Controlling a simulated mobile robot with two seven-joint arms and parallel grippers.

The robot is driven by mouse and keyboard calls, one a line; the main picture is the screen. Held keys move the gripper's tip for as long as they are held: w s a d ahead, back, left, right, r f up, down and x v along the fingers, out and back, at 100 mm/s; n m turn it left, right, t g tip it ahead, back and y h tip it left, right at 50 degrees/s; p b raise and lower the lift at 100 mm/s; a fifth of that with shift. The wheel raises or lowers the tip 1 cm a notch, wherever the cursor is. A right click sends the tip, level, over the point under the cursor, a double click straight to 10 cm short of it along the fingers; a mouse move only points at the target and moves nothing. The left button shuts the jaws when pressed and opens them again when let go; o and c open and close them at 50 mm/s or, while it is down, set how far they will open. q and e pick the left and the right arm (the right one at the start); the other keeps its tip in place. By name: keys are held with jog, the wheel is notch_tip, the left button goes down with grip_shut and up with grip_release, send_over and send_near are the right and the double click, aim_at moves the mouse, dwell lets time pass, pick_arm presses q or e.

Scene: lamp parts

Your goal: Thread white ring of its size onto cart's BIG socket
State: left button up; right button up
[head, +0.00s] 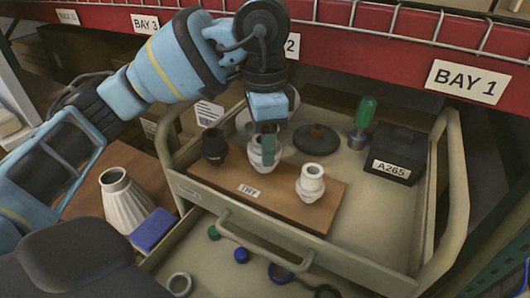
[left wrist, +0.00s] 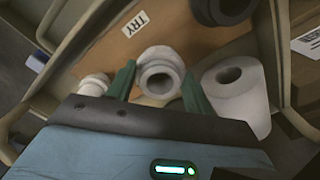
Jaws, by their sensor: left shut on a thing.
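My left gripper (head: 265,150) reaches down from above, its green fingers closed on a white, stepped, ring-like part (head: 256,158) at the middle of the wooden board marked TRY (head: 225,182). In the left wrist view the fingers (left wrist: 158,88) flank this white part (left wrist: 160,70), and its round opening faces the camera. I cannot tell whether it is a loose ring, a socket, or a ring around a socket. A similar white part (head: 311,185) stands upright at the board's right. A black socket-like part (head: 214,147) stands at its left. No size labels are readable on them. My right gripper is not in view.
Behind the board are a dark disc-shaped base (head: 316,139), a green bulb (head: 365,115) and a black A265 box (head: 396,158). A white roll (left wrist: 238,95) stands close beside the fingers. The open drawer below holds a white ring (head: 179,284) and coloured caps.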

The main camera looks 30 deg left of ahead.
pick_arm(q)
jog(key=shift+f, duration=0.25)
jog(key=o, duration=1)
jog(key=shift+r, duration=0.1)
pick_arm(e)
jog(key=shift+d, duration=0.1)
pick_arm(q)
jog(key=n, duration=0.2)
jog(key=n+p, duration=0.1)
jog(key=n, duration=0.1)
jog(key=shift+r+n, duration=0.2)
jog(key=shift+n, duration=0.2)
jog(key=shift+n+p, duration=0.3)
jog(key=shift+n, duration=0.6)
jog(key=shift+f, duration=0.1)
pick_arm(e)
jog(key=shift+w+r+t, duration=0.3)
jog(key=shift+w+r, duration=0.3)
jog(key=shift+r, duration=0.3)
